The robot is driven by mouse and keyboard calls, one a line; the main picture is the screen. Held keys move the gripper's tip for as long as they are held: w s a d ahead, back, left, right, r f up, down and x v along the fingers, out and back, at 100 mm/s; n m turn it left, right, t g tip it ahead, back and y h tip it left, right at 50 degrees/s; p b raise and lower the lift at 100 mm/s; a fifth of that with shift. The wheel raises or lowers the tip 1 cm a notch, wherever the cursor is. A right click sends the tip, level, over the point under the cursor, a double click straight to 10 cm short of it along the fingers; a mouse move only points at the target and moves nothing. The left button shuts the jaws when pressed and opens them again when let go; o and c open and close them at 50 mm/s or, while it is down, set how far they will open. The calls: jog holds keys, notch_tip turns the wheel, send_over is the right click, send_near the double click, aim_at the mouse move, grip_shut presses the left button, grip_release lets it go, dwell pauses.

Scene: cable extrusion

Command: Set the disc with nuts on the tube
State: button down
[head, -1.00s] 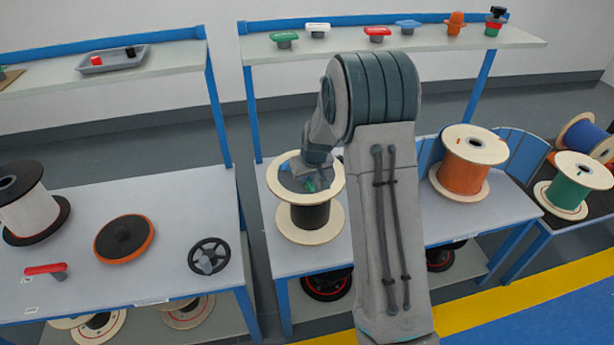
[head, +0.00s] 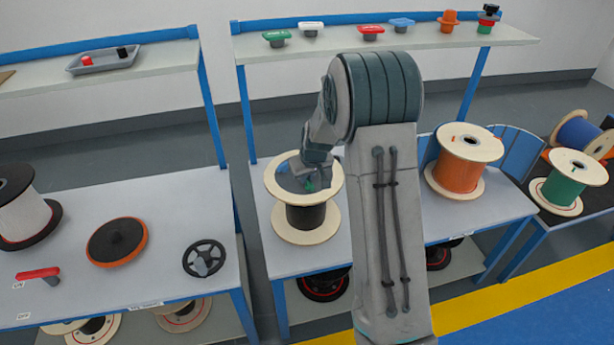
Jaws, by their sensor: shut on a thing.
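My gripper (head: 309,181) is at the top of a spool of black cable (head: 305,217) with pale wooden flanges on the middle table. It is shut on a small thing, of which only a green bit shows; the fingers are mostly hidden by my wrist. A grey area fills the inside of the spool's upper flange; I cannot tell its parts. On the left table lie a black disc with an orange rim (head: 117,241) and a dark spoked wheel with a grey hub (head: 204,259). I cannot make out nuts on either, nor which thing is the tube.
The left table also holds a white spool (head: 24,217) and a red-handled tool (head: 38,274). An orange spool (head: 465,160) and a green spool (head: 570,185) stand to the right. A shelf (head: 340,43) with small coloured parts runs behind. My arm hides part of the middle table.

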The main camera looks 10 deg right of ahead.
jog(key=shift+f, duration=0.3)
jog(key=shift+r, duration=0.2)
jog(key=shift+r, duration=0.65)
jog(key=shift+w, duration=0.1)
dwell(0.8)
jog(key=shift+f+b, duration=0.75)
jog(key=shift+b, duration=0.05)
jog(key=shift+r, duration=0.25)
jog(key=shift+r+p, duration=0.35)
jog(key=shift+r, duration=0.25)
jog(key=shift+d, duration=0.2)
dwell(0.9)
